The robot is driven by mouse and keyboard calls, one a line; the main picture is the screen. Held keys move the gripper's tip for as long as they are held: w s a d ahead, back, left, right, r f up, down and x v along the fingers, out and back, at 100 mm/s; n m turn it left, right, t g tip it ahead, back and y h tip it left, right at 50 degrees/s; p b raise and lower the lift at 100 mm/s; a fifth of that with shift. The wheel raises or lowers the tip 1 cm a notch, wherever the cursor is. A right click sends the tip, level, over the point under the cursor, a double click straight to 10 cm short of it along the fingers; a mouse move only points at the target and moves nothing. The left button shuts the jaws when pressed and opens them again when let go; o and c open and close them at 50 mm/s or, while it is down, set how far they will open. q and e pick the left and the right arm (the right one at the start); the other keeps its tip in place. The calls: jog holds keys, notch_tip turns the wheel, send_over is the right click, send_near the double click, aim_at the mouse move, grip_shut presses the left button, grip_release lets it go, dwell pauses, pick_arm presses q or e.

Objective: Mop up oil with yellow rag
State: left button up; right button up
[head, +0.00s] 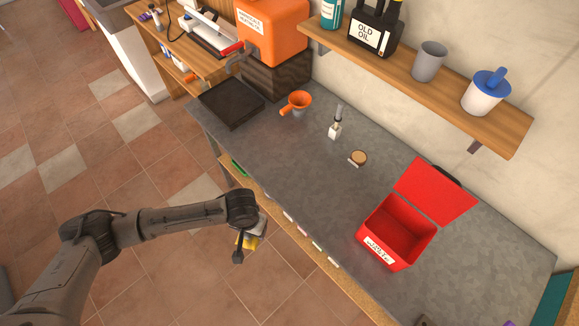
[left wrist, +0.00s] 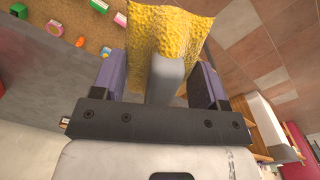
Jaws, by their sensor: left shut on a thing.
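My left gripper (head: 245,248) hangs in front of the grey workbench's front edge, over the tiled floor in the head view. It is shut on a yellow rag (left wrist: 165,38), which spreads out beyond the fingers in the left wrist view. A small part of the rag (head: 249,242) also shows in the head view, mostly hidden by the gripper. I cannot make out a clear oil spill on the workbench (head: 290,170). My right gripper is not in view.
An open red box (head: 396,234) stands at the bench's right. An orange funnel (head: 297,103), a small bottle (head: 336,128) and a round lid (head: 358,158) stand near the middle. A black tray (head: 231,103) lies at the left end. The bench's front middle is clear.

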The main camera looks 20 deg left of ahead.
pick_arm(q)
notch_tip(320, 180, down, 8)
jog(key=b, duration=0.2)
jog(key=shift+r, duration=0.25)
dwell(0.8)
jog(key=o, duration=0.9)
